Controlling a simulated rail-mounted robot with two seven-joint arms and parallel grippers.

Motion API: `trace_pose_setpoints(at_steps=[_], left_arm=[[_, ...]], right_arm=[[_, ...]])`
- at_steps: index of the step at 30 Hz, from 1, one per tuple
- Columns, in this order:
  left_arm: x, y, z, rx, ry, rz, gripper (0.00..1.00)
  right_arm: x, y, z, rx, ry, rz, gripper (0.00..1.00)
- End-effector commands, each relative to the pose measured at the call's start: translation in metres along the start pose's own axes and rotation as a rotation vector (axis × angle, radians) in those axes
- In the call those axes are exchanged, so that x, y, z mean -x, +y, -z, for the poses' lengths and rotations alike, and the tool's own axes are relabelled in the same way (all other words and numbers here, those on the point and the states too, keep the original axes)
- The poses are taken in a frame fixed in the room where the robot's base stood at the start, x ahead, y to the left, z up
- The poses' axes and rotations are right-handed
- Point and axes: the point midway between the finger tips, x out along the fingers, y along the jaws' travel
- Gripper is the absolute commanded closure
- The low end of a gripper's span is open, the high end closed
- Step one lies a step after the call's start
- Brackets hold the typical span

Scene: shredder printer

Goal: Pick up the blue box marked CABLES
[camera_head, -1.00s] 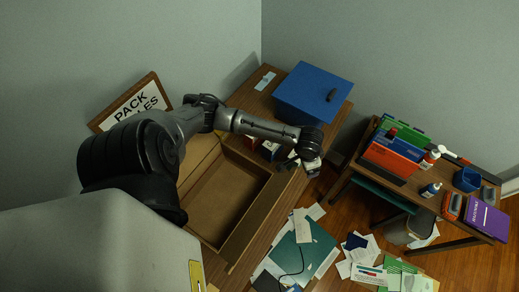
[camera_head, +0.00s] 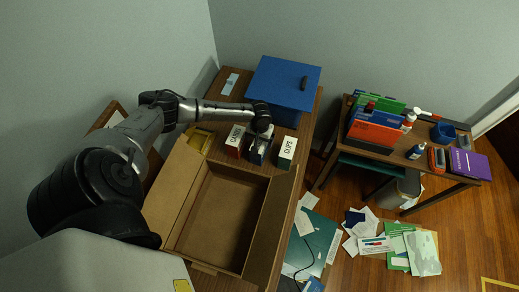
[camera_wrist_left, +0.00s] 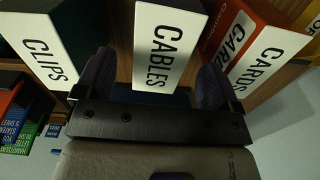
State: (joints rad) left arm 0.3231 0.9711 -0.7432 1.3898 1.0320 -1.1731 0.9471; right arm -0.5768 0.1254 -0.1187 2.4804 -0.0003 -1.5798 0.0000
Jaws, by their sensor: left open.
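The blue box marked CABLES (camera_head: 257,153) stands on the brown desk between two other small boxes, partly hidden by my left gripper. In the left wrist view its white label reading CABLES (camera_wrist_left: 168,45) faces the camera. My left gripper (camera_head: 260,142) is over the box in the head view. In the left wrist view the open fingers of the gripper (camera_wrist_left: 155,80) are one on each side of the label. I cannot tell whether they touch the box. My right gripper is not in view.
A green CLIPS box (camera_head: 286,152) and a red CARDS box (camera_head: 235,140) stand close on either side. An open cardboard box (camera_head: 262,225) lies in front. A large blue box (camera_head: 284,90) is behind. A side table (camera_head: 455,178) and scattered papers are to the right.

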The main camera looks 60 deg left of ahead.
Motion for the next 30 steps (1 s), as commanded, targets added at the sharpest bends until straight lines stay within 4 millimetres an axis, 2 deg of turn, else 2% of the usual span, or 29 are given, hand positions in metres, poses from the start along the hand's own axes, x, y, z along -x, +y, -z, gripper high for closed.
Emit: trace_pose_setpoints(at_steps=[7, 15, 18, 28, 30], left_arm=[[-0.013, 0.001, -0.001, -0.002, -0.001, 0.000, 0.12], [-0.048, 0.001, -0.004, -0.001, -0.001, 0.000, 0.12], [-0.055, 0.001, -0.003, -0.002, 0.000, -0.001, 0.12], [-0.059, 0.001, -0.003, -0.002, 0.000, 0.000, 0.12], [-0.059, 0.001, -0.003, -0.002, 0.000, 0.000, 0.18]], right_arm=[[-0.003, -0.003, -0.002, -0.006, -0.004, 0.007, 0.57], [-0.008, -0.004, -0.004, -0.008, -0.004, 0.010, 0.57], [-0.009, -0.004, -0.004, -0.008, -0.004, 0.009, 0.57], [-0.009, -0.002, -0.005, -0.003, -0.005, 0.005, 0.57], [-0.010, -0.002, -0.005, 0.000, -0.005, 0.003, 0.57]])
